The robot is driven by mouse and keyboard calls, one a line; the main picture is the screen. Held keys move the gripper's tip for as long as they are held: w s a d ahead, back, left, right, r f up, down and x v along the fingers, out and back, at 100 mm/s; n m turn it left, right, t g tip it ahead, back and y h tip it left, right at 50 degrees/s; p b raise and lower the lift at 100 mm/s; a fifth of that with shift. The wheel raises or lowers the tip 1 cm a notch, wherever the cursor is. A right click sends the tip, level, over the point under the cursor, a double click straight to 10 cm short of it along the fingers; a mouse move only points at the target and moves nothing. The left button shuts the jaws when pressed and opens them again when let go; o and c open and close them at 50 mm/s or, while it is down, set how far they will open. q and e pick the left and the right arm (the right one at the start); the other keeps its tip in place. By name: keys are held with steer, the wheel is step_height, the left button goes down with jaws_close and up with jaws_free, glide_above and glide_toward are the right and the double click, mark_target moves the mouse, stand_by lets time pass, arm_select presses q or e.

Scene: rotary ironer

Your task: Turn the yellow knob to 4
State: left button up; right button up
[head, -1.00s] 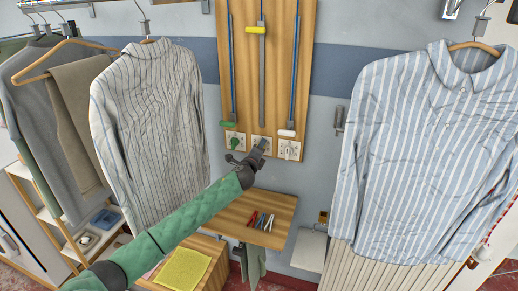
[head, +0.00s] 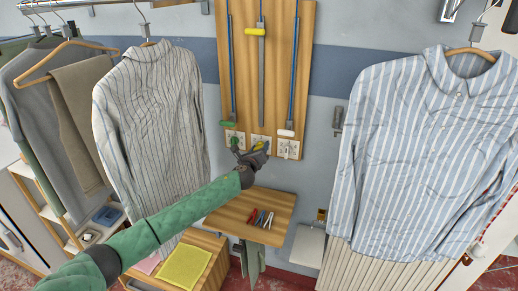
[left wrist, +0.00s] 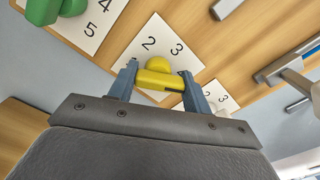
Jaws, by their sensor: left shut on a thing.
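The yellow knob (left wrist: 157,79) sits on a white dial plate on the wooden board. In the head view a bit of the knob (head: 260,144) shows above my left gripper (head: 261,153). Which number the knob points to cannot be told. My right gripper is not in view.
A green knob (head: 235,141) is left of it and a white knob plate (head: 288,149) right. Above are rods with a green handle (head: 228,125), yellow handle (head: 255,31) and white handle (head: 286,133). A wooden shelf (head: 230,217) is below; striped shirts (head: 408,150) hang at the sides.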

arm_select(q)
steer(key=shift+f, duration=0.2)
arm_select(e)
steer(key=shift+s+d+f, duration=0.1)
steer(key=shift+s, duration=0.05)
arm_select(q)
steer(key=o, duration=1)
steer(key=shift+r, duration=0.1)
steer(key=shift+b+v, duration=1.35)
steer(key=shift+v, duration=2.55)
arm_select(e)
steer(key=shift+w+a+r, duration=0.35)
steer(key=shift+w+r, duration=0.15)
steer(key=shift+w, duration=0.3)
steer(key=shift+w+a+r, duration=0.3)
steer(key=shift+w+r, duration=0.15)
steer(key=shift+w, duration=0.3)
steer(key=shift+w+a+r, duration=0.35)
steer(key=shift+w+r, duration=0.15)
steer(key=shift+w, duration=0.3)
